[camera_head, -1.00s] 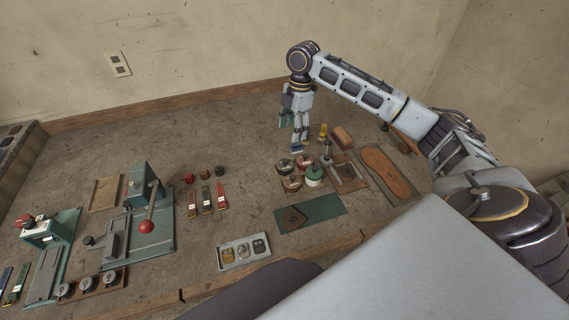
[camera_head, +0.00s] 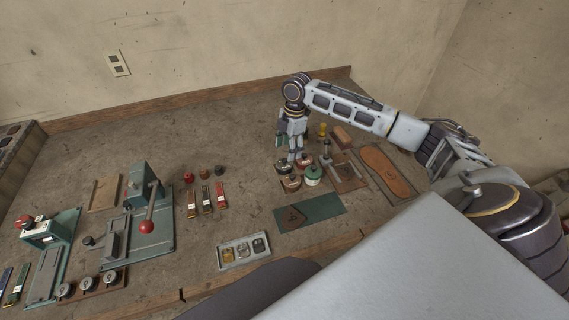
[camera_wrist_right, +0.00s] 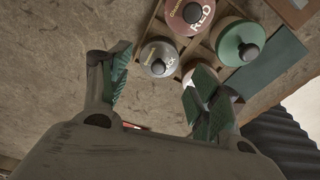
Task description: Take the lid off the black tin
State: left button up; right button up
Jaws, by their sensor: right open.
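The black tin (camera_wrist_right: 158,57) is round, with a dark grey lettered lid and a black knob; part of its label shows in the right wrist view. In the head view the black tin (camera_head: 283,166) is the back left one of a group of tins, partly behind my right gripper (camera_head: 289,153). In the right wrist view my right gripper (camera_wrist_right: 158,92) is open and empty. Its green-padded fingers are apart, with the tin's lid just beyond the gap; no contact shows. My left gripper is not in view.
The red tin (camera_wrist_right: 190,12), the green tin (camera_wrist_right: 240,40) and a paler tin (camera_wrist_right: 193,72) stand close beside the black one in a wooden divided tray. A green mat (camera_head: 325,208) lies in front. A shoe sole (camera_head: 386,172) lies right. Bare bench (camera_head: 235,140) lies left.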

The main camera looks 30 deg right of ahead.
aim_at(285, 160)
jog(key=shift+f, duration=0.15)
jog(key=shift+a+f+p, duration=0.2)
jog(key=shift+a+f, duration=0.15)
jog(key=shift+f, duration=0.6)
jog(key=shift+a+f+p, duration=0.15)
jog(key=shift+a+f, duration=0.15)
jog(key=shift+f, duration=1.25)
jog(key=shift+a, duration=0.1)
jog(key=c, duration=0.8)
jog(key=shift+s+f, duration=0.1)
jog(key=c, duration=0.5)
jog(key=shift+o, duration=0.2)
